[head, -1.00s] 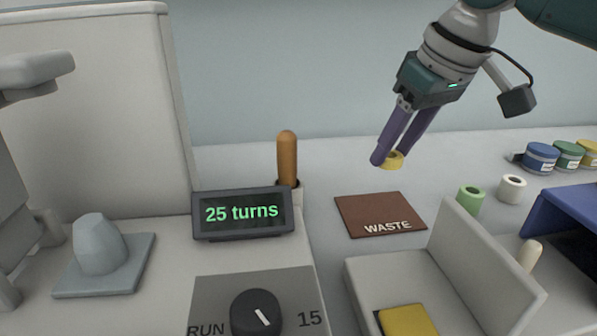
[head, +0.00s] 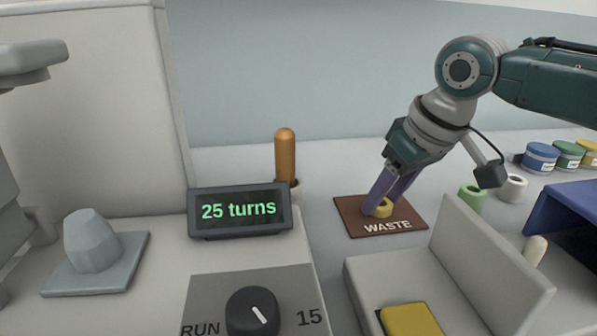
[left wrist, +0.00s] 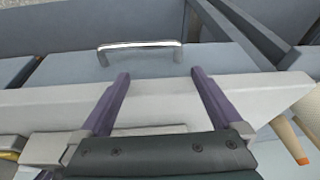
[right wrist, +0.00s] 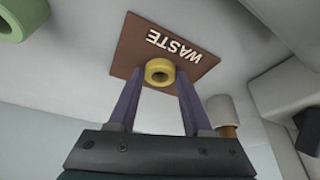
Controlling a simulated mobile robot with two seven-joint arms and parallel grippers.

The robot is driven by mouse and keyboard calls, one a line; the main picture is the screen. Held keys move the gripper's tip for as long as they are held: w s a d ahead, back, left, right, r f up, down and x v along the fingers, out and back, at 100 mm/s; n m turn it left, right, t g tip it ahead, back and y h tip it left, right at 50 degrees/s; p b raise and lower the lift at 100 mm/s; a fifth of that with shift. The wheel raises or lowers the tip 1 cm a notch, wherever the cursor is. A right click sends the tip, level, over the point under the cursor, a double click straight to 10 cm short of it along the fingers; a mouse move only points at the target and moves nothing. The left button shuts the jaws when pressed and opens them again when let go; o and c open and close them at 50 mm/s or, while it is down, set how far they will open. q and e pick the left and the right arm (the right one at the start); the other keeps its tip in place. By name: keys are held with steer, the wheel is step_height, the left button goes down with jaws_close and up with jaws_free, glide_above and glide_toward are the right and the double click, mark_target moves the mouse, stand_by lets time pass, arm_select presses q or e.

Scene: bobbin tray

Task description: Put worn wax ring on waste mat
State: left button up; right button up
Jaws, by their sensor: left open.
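The worn wax ring (head: 383,209), a short yellow ring, is at the brown waste mat (head: 352,215), over its middle. In the right wrist view the ring (right wrist: 160,72) is between the fingertips, its hole facing the camera, with the mat (right wrist: 128,52) behind it. My right gripper (head: 376,205) reaches down from the upper right, its purple fingers narrowed on the ring. Whether the ring's underside touches the mat is hard to see. My left gripper (left wrist: 159,76) is open and empty in the left wrist view, before a drawer front with a metal handle (left wrist: 140,46).
A green ring (head: 471,198) and a white ring (head: 513,188) stand right of the mat. A light grey bin (head: 490,250) is in front of it. A display (head: 240,211) reading 25 turns and a wooden-handled tool (head: 285,155) stand to the left. Jars (head: 541,157) are at the far right.

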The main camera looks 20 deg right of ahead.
steer(key=o, duration=0.4)
steer(key=shift+r, duration=0.1)
steer(key=shift+r, duration=0.35)
steer(key=p+v, duration=0.3)
steer(key=v, duration=0.8)
steer(key=shift+s+r, duration=0.15)
steer(key=shift+s, duration=0.05)
